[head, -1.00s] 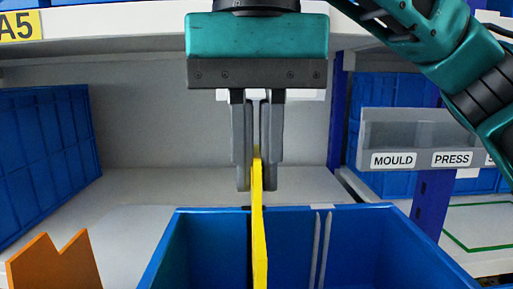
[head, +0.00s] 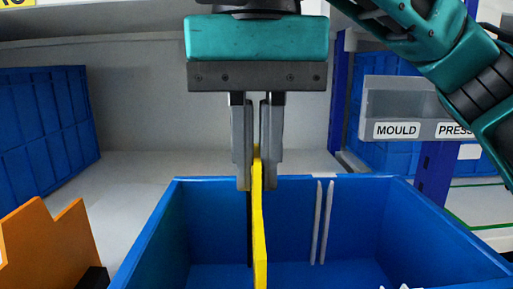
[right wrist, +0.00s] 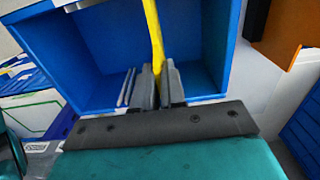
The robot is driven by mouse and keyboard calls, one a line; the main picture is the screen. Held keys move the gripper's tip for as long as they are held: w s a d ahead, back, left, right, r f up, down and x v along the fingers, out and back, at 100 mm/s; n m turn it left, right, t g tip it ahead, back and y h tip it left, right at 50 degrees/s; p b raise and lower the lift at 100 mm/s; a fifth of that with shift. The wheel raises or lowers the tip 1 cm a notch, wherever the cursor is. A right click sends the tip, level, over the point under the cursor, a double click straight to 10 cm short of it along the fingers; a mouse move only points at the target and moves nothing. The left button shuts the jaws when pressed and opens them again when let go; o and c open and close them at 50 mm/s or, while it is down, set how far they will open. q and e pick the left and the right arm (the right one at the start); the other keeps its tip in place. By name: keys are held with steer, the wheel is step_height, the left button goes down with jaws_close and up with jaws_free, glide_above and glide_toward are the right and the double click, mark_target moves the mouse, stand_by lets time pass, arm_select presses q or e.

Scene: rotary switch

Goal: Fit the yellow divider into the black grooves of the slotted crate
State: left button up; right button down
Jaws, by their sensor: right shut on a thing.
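The yellow divider (head: 259,240) is seen nearly edge-on in the head view, upright. My right gripper (head: 256,186) is shut on its upper far part. The divider also shows in the right wrist view (right wrist: 153,30), running out from between the fingers (right wrist: 159,78). The blue slotted crate (head: 215,180) stands open below. A black groove (head: 249,232) shows on its far wall just left of the divider. The fingertips overlap the far rim in the picture; the divider's lower end is cut off, so I cannot tell whether it sits in a groove. My left gripper is not in view.
Two light grey strips (head: 323,222) run down the crate's far wall, right of the divider. An orange notched piece (head: 45,245) stands left of the crate. A grey bin labelled MOULD (head: 397,130) and blue crates (head: 45,115) are behind. White shelf (head: 130,170) is bare at left.

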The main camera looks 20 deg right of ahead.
mark_target(257, 190)
steer(key=shift+f+b, duration=0.45)
steer(key=shift+f, duration=0.3)
steer(key=shift+s+f+b, duration=0.1)
steer(key=shift+f+b, duration=0.6)
steer(key=shift+f, duration=0.3)
steer(key=c, duration=1.1)
jaws_free()
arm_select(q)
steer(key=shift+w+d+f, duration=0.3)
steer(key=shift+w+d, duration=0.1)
arm_select(e)
steer(key=shift+r, duration=0.1)
step_height(257, 190, up, 12)
steer(key=p, duration=0.6)
steer(key=shift+r, duration=0.45)
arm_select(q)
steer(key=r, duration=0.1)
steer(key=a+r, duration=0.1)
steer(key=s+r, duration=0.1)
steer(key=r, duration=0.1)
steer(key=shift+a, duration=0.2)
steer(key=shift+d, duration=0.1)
